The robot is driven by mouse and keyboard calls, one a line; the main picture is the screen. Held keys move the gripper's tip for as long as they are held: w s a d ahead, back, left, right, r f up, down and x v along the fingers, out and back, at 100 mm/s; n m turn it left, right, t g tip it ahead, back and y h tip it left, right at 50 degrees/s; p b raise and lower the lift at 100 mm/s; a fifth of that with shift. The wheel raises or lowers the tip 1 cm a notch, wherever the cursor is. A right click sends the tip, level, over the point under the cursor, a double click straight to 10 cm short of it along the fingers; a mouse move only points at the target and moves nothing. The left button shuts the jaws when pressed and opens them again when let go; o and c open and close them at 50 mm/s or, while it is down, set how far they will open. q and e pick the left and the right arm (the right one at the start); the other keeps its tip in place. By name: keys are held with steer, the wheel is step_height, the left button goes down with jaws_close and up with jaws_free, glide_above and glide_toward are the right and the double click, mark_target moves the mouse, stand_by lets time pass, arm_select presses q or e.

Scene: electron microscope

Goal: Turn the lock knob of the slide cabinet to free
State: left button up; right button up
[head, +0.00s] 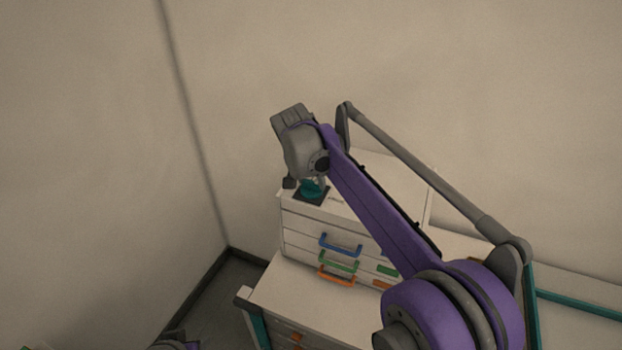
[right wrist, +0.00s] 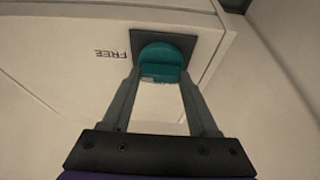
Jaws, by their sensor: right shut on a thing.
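The slide cabinet (head: 300,218) is a white drawer cabinet on a bench. Its teal lock knob (head: 312,192) sits on a dark square plate on the cabinet top, near the front left corner. My right gripper (head: 308,182) reaches down to the knob from above. In the right wrist view the two fingers (right wrist: 160,72) are shut on the teal knob (right wrist: 160,54), one on each side. The word FREE (right wrist: 112,54) is printed beside the plate, upside down and left of the knob there. I cannot tell where the knob points.
The cabinet front has blue (head: 341,245), green and orange drawer handles. A white bench (head: 285,285) carries the cabinet. Plain walls stand behind and to the left. Grey and purple parts of my left arm (head: 175,341) show at the bottom edge, cut off.

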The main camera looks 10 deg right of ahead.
stand_by(0.4)
steer(key=o, duration=1.4)
steer(key=v, duration=1.1)
steer(key=shift+f, duration=0.1)
steer(key=shift+s, duration=0.1)
steer(key=s+d+f+n+t+y, duration=0.1)
steer(key=s+d+f+n, duration=0.1)
steer(key=s+f, duration=0.4)
steer(key=s+d+f+n+t, duration=0.1)
steer(key=s+d+f+n, duration=0.1)
steer(key=s+f, duration=0.5)
steer(key=s+d+f+n+y, duration=0.1)
steer(key=s+d+f, duration=0.3)
steer(key=s, duration=1)
steer(key=shift+s+f+n+t+y, duration=0.2)
steer(key=shift+f+n, duration=0.25)
steer(key=shift+f, duration=0.4)
steer(key=shift+s+f+n+t+y, duration=0.15)
steer(key=shift+f+n, duration=0.3)
steer(key=shift+f, duration=0.45)
